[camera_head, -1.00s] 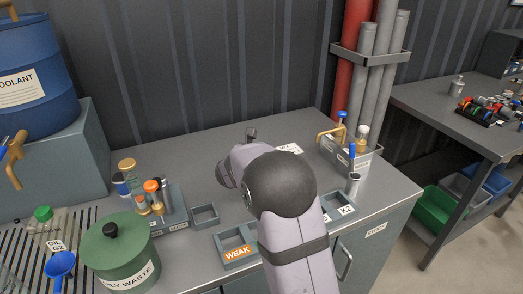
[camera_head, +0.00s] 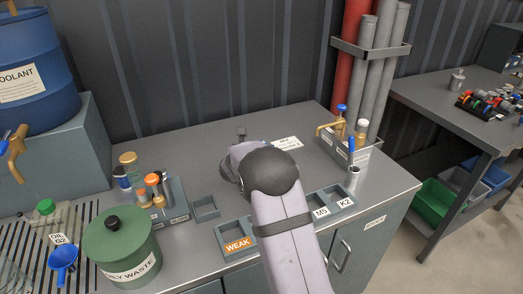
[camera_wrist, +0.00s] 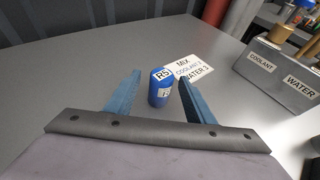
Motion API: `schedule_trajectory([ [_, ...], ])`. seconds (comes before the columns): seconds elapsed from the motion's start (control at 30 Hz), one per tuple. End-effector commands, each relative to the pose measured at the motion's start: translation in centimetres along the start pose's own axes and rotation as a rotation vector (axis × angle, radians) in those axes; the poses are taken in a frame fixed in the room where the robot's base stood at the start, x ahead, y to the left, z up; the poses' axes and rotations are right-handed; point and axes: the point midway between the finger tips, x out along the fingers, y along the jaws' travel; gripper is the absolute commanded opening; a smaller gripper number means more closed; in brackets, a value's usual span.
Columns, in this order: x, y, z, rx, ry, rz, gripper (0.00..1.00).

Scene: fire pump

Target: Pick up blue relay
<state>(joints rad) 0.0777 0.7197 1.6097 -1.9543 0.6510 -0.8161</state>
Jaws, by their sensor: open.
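The blue relay (camera_wrist: 160,92) is a small upright blue cylinder with white labels, one reading what looks like RS, standing on the grey bench top. My gripper (camera_wrist: 161,77) is open, with one blue finger on each side of the relay in the wrist view. In the head view my gripper (camera_head: 241,133) shows only as a small tip beyond my arm, and the relay is hidden there.
A white mix card (camera_wrist: 193,68) lies behind the relay. A grey coolant and water holder (camera_wrist: 272,75) stands to the right. Labelled trays (camera_head: 237,245) line the bench front, and a green waste can (camera_head: 122,251) stands at the left.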

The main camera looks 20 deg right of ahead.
Motion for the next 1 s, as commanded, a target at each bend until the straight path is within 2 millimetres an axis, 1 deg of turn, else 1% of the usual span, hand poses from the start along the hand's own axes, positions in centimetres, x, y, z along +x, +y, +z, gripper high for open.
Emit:
schedule_trajectory([
  [0.17,1.4,-0.2,0.2,0.001,0.001,-0.003,0.49],
  [0.4,4.0,-0.2,0.3,0.000,0.001,-0.002,0.49],
  [0.5,4.7,-0.2,0.3,0.000,0.000,-0.002,0.49],
  [0.6,5.0,-0.1,0.2,0.000,0.000,-0.001,0.49],
  [0.83,5.1,-0.1,0.2,0.000,0.000,-0.001,0.49],
  [0.87,5.0,-0.1,0.2,0.000,0.000,-0.001,0.44],
  [0.9,5.0,-0.1,0.2,0.000,0.000,-0.001,0.35],
  [0.97,5.0,-0.1,0.2,0.000,0.000,-0.001,0.20],
  [1.0,5.0,-0.1,0.2,0.000,0.000,-0.001,0.11],
])
